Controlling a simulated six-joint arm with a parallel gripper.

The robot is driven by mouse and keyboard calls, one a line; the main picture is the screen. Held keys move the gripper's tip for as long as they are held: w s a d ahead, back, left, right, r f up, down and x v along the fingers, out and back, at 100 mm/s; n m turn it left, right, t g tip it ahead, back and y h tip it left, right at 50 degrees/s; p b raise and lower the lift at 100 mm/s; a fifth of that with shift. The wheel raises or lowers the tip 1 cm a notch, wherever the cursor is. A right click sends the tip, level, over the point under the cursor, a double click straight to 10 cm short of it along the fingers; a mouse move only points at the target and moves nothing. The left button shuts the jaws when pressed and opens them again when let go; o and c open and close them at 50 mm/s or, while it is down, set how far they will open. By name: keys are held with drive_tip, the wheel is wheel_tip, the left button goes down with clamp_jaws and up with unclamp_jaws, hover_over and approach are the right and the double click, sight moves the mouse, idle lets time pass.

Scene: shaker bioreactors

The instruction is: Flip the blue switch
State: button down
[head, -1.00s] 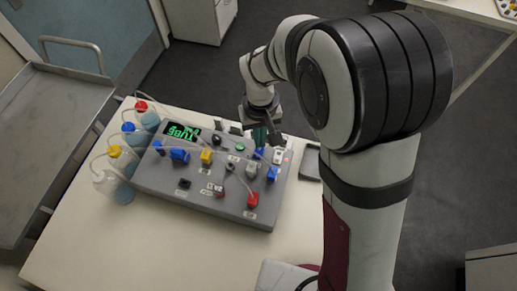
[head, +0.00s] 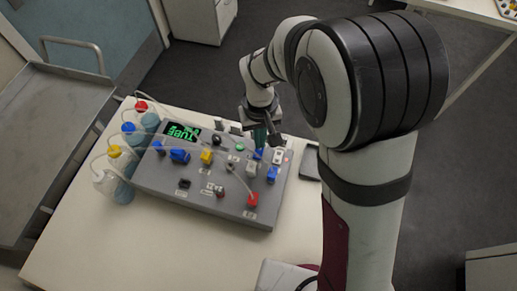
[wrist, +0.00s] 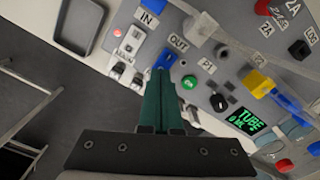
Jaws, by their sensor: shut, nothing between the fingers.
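A blue part (wrist: 165,57) sits on the grey control box just past my fingertips, by the label OUT. The matching blue part (head: 258,153) shows beside the gripper in the head view. I cannot tell for certain which is the switch. My gripper (wrist: 164,74) has green fingers, shut together and empty, pointing at the blue part by OUT. Its tips partly cover that part, so contact is unclear.
The grey control box (head: 160,183) has yellow, red and black fittings, tubes and a green TUBE display (head: 182,133). A white panel (head: 278,156) is right of my fingers. Bottles (head: 125,192) stand at the box's left. A dark tray (head: 310,163) lies at its right.

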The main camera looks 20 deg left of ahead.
drive_tip(key=shift+f, duration=0.7)
idle(0.3)
drive_tip(key=shift+r, duration=3.5)
drive_tip(key=s+d+r+m, duration=0.4)
drive_tip(key=s+d+r, duration=0.1)
drive_tip(key=d, duration=0.4)
drive_tip(key=s+d+m+y, duration=0.1)
drive_tip(key=s+d+m, duration=0.2)
drive_tip(key=s, duration=0.3)
drive_tip(key=s+d+r+m, duration=0.1)
drive_tip(key=s+d+m, duration=0.3)
drive_tip(key=s, duration=0.3)
drive_tip(key=shift+d+r+m+y, duration=0.3)
drive_tip(key=shift+y, duration=0.1)
